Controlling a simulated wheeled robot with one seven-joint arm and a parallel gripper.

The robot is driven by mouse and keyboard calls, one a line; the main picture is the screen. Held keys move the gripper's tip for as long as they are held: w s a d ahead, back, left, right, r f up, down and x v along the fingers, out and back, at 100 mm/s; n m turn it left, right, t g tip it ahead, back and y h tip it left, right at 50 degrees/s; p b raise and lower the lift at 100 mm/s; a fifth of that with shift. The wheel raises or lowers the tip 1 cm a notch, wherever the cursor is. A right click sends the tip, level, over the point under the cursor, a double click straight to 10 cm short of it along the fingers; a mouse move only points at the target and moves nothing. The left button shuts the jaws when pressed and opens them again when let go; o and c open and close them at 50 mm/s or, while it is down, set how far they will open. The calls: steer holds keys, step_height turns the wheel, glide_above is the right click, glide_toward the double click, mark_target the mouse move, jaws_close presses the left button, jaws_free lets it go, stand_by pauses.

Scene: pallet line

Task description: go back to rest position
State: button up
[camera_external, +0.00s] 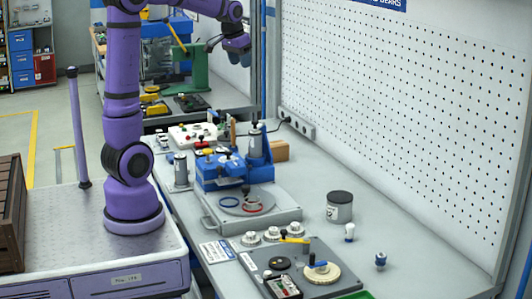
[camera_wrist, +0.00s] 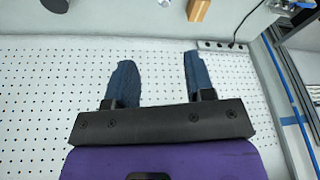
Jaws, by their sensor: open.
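My gripper (camera_wrist: 158,70) shows in the wrist view with its two blue fingers well apart and nothing between them. The perforated wall panel lies behind the fingers in that view. In the external view the end of my purple arm with the gripper (camera_external: 236,45) is raised at the top, high above the far part of the workbench (camera_external: 395,260). It is clear of the things on the bench.
A blue machine (camera_external: 220,171) stands mid-bench. A grey can (camera_external: 339,207), a small white bottle (camera_external: 349,233) and a blue knob-like part (camera_external: 381,260) stand to its right. A grey plate with gears (camera_external: 322,270) lies in front. The white pegboard (camera_external: 420,100) rises along the bench's right side.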

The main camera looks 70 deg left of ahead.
steer(key=s+d+r+m+t, duration=0.1)
steer(key=s+d, duration=0.4)
steer(key=d, duration=0.2)
steer(key=s+d+r+m, duration=0.1)
steer(key=s+d, duration=0.4)
steer(key=d, duration=0.3)
steer(key=s+d+f+m, duration=0.1)
steer(key=s+d+f, duration=0.1)
steer(key=s+d, duration=0.2)
steer(key=s+d+f+m+t+h, duration=0.1)
steer(key=s+d+f, duration=0.2)
steer(key=s, duration=0.5)
steer(key=shift+s+d, duration=0.4)
steer(key=shift+d, duration=0.15)
steer(key=shift+f, duration=0.1)
stand_by(0.6)
